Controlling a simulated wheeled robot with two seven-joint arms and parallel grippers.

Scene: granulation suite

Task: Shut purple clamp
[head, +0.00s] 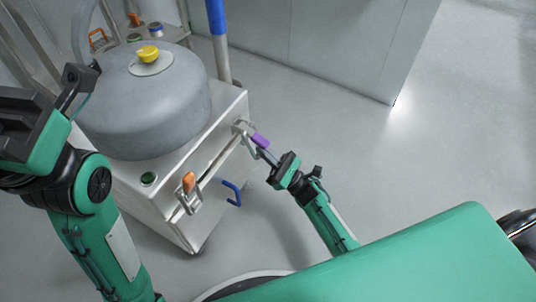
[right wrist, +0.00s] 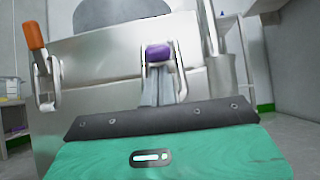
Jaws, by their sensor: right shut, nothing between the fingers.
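The purple clamp (head: 260,140) sits at the right end of the seam on the front of the steel cabinet. Its purple handle sticks outward from the front, and in the right wrist view the purple grip (right wrist: 158,52) shows nearly end-on in front of its metal bracket. My right gripper (head: 267,157) is shut and empty, with its fingertips just below and close to the purple handle. Whether they touch it I cannot tell. My left gripper (head: 76,84) is partly in view at the upper left, dark and seen side-on; its jaw state is unclear.
An orange clamp (head: 189,182) stands at the seam's left end, its handle upright. A blue handle (head: 232,192) sticks out below the seam. A grey dome with a yellow knob (head: 148,52) tops the cabinet (head: 165,205). A blue-and-steel post (head: 219,45) rises behind. Floor at right is clear.

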